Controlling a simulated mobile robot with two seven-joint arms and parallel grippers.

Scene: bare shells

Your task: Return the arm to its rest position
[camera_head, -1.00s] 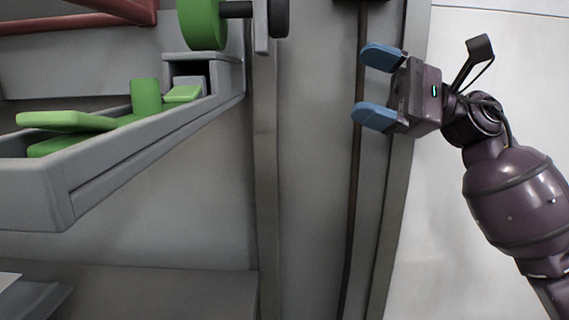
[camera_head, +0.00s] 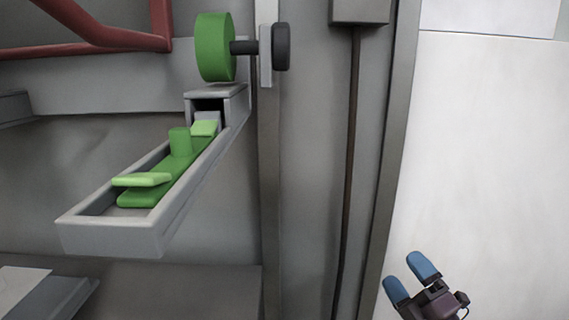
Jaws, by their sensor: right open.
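My right gripper (camera_head: 411,279) is at the lower right of the head view. Its two blue fingertips are apart and nothing is between them. It hangs in front of the white wall, near the grey post, well right of and below the green parts. Most of the right arm is outside the picture. My left gripper is not in view.
A grey tray (camera_head: 110,236) juts out at the left, holding green pieces (camera_head: 160,180). Above it are a green wheel (camera_head: 213,48) and a black knob (camera_head: 281,46). A red frame (camera_head: 160,20) is at the upper left. The white wall area (camera_head: 490,160) at right is clear.

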